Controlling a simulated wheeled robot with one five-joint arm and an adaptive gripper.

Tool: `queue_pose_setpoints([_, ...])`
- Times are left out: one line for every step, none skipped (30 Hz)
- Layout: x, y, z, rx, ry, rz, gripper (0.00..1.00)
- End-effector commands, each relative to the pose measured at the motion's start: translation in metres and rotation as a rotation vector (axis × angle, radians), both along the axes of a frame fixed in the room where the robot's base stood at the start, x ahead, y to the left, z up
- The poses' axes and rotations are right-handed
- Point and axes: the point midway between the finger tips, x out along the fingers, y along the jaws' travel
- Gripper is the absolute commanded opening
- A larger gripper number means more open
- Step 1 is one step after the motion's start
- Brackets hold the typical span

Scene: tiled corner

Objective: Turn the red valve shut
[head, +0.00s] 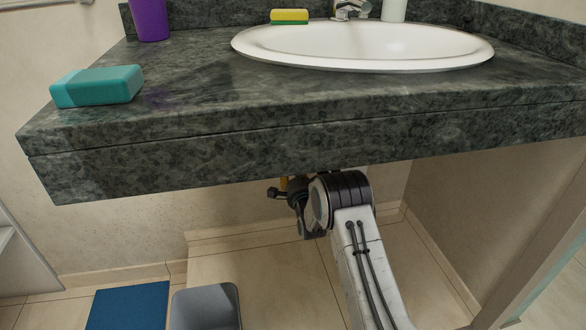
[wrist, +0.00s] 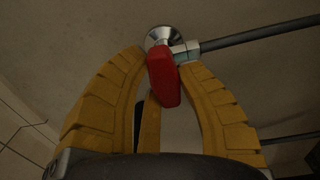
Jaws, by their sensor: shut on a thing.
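In the wrist view, the red valve handle (wrist: 163,78) sits between the yellow fingers of my gripper (wrist: 160,75), in front of a round chrome wall flange (wrist: 164,36). The fingers are shut on the handle, one on each side. A metal fitting and a dark grey pipe (wrist: 255,33) run from the valve to the right. In the head view, my gripper (head: 285,188) is under the counter, mostly hidden behind my arm and the counter's front edge. The valve cannot be seen there.
The dark stone counter (head: 250,150) with a white sink (head: 365,45) overhangs my arm. A teal box (head: 97,87), a purple container (head: 149,19) and a sponge (head: 289,16) stand on it. A grey bin (head: 206,307) and a blue item (head: 128,306) are on the floor at left.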

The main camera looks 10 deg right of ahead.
Motion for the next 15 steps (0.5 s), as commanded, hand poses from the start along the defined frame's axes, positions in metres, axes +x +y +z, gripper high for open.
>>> queue_pose_setpoints([0.0000, 0.0018, -0.0012, 0.001, 0.003, 0.003, 0.00])
queue_pose_setpoints([0.0000, 0.0018, -0.0012, 0.001, 0.003, 0.003, 0.00])
queue_pose_setpoints([0.0000, 0.0019, -0.0012, 0.002, 0.003, 0.003, 0.00])
queue_pose_setpoints([0.0000, 0.0020, -0.0012, 0.001, 0.003, 0.003, 0.00])
queue_pose_setpoints([0.0000, 0.0020, -0.0012, 0.001, 0.003, 0.003, 0.00])
queue_pose_setpoints([0.0000, 0.0021, -0.0012, 0.001, 0.003, 0.003, 0.00])
queue_pose_setpoints([0.0000, 0.0021, -0.0012, 0.001, 0.003, 0.003, 0.00])
queue_pose_setpoints([0.0000, 0.0022, -0.0012, 0.001, 0.003, 0.003, 0.00])
queue_pose_setpoints([0.0000, 0.0023, -0.0012, 0.001, 0.003, 0.003, 0.00])
queue_pose_setpoints([0.0000, 0.0023, -0.0012, 0.001, 0.003, 0.003, 0.00])
queue_pose_setpoints([0.0000, 0.0024, -0.0012, 0.001, 0.003, 0.003, 0.35])
queue_pose_setpoints([0.0000, 0.0025, -0.0012, 0.000, 0.003, 0.004, 0.39])
queue_pose_setpoints([0.0000, 0.0024, -0.0011, 0.000, 0.003, 0.004, 0.41])
queue_pose_setpoints([0.0000, 0.0023, -0.0010, 0.000, 0.002, 0.003, 0.44])
queue_pose_setpoints([0.0000, 0.0020, -0.0009, 0.000, 0.002, 0.003, 0.48])
